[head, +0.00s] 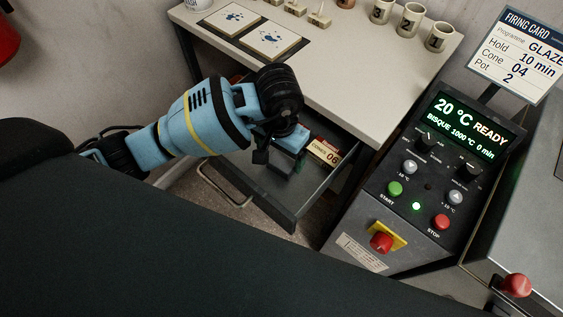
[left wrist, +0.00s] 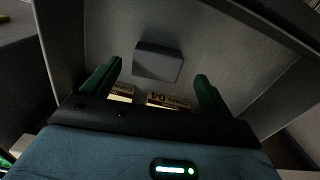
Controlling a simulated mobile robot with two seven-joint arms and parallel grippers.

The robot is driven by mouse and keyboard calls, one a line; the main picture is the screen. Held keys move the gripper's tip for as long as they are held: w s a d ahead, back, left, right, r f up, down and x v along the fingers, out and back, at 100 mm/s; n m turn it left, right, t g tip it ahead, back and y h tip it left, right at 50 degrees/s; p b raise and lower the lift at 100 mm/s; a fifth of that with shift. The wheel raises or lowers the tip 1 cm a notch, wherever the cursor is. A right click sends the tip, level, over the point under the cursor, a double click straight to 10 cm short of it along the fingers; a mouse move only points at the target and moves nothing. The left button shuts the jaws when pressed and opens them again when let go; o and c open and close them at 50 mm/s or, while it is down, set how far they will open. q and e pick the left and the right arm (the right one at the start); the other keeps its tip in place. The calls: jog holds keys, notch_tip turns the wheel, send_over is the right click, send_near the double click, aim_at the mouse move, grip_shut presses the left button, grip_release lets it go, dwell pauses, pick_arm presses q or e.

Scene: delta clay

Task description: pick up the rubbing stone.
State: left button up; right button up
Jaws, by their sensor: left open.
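The rubbing stone, a plain dark grey block (left wrist: 158,62), lies in the open drawer (head: 312,187) in the left wrist view. My left gripper (head: 281,160) reaches down into the drawer in the head view. In the left wrist view its two green fingers (left wrist: 154,80) are spread apart and empty, with the block ahead between their lines. I cannot tell how far the tips are from it. In the head view I cannot make out the block clearly beside the dark gripper. My right gripper is not in view.
Cone boxes (head: 323,151) lie in the drawer close to the gripper; one also shows in the left wrist view (left wrist: 168,101). Drawer walls stand around it. The worktop (head: 340,70) with tiles and mugs (head: 410,20) is above. The kiln controller (head: 430,170) stands right.

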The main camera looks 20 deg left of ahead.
aim_at(282, 161)
pick_arm(q)
jog(key=f, duration=0.4)
jog(key=shift+w+d, duration=0.1)
jog(key=shift+d, duration=0.1)
jog(key=shift+c, duration=0.2)
